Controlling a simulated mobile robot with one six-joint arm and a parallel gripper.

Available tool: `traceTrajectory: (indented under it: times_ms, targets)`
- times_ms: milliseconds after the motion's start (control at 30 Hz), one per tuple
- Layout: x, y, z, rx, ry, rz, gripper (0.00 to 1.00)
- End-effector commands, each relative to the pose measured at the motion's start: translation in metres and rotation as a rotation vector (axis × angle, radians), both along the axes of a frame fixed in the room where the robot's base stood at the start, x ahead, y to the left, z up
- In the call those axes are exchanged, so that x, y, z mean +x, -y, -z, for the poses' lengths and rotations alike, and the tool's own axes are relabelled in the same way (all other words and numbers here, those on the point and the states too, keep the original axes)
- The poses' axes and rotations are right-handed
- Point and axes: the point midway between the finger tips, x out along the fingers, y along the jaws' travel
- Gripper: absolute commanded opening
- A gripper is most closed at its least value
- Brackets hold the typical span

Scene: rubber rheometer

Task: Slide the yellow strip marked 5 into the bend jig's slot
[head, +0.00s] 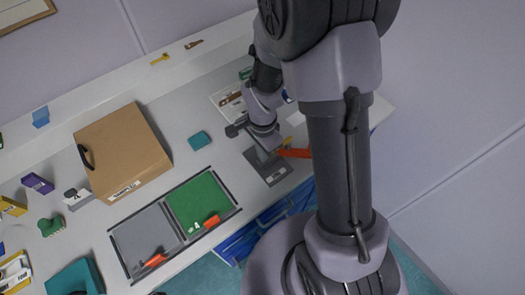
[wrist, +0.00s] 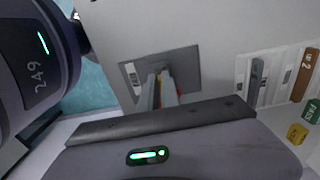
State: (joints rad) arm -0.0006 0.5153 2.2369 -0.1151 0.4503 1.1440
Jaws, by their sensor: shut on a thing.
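My gripper (head: 264,148) is over the grey base plate (head: 274,178), which I take to be the bend jig, near the bench's front edge. In the wrist view the fingers (wrist: 160,90) are close together, pointing at this plate (wrist: 190,66) and its small white label. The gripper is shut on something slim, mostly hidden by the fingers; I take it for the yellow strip. A small yellow piece (head: 288,141) shows beside the gripper in the head view. The slot and the mark 5 cannot be made out.
A white rack sheet (wrist: 244,68) with strips, one brown and marked 2 (wrist: 306,76), lies to the right in the wrist view. A green-and-grey tray (head: 203,200), a teal block (head: 199,141) and a cardboard box (head: 122,150) stand left of my arm.

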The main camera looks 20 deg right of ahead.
Motion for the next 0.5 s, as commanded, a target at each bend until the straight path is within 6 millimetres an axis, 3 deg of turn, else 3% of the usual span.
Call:
traceTrajectory:
  times_ms: [500]
  targets:
    - [0.0,0.0,0.0116,0.0,0.0,0.0,0.0]
